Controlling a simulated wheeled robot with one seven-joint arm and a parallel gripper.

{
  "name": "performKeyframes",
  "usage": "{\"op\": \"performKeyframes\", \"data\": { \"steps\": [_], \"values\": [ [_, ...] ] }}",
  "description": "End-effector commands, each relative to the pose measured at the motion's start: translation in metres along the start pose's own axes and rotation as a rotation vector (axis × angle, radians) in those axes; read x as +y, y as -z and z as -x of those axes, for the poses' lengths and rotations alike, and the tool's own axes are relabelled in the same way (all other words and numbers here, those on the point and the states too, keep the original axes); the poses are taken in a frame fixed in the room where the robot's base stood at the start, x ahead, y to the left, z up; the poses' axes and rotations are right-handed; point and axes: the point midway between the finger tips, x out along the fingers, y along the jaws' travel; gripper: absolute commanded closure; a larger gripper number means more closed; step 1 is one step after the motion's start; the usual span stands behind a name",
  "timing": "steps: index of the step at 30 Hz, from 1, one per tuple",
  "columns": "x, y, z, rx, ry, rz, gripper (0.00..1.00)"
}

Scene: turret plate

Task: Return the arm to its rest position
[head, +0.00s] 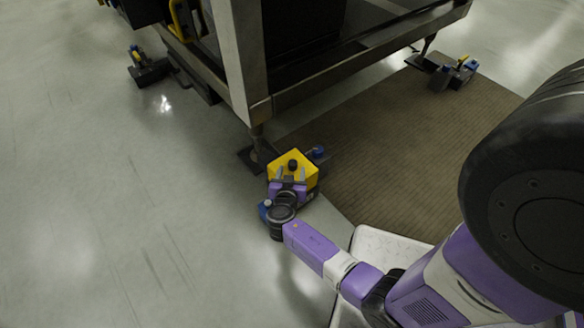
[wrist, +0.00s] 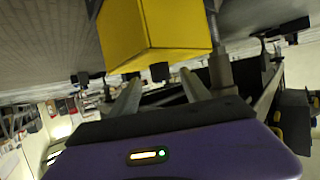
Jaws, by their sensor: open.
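My arm reaches from the lower right of the head view to the floor area by the frame's near leg. My gripper (head: 288,174) is at its end, in front of a yellow block-shaped part (head: 306,170). In the wrist view my gripper (wrist: 159,76) shows two grey fingers spread apart with nothing held between them. The yellow part (wrist: 155,30) lies just beyond the fingertips there. I cannot tell whether the fingers touch it.
A large metal frame (head: 240,60) stands on feet just behind the gripper. Devices with blue and yellow parts sit by its other feet, at left (head: 148,68) and right (head: 457,72). A brown ribbed mat (head: 400,140) lies to the right. The grey floor at left is mostly clear.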

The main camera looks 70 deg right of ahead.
Motion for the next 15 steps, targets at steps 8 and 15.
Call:
{"op": "performKeyframes", "data": {
  "steps": [8, 15],
  "values": [
    [0.0, 0.002, 0.045, 0.0, 0.002, 0.002, 0.45],
    [0.0, 0.001, 0.056, 0.001, 0.0, 0.0, 0.45]
  ]
}}
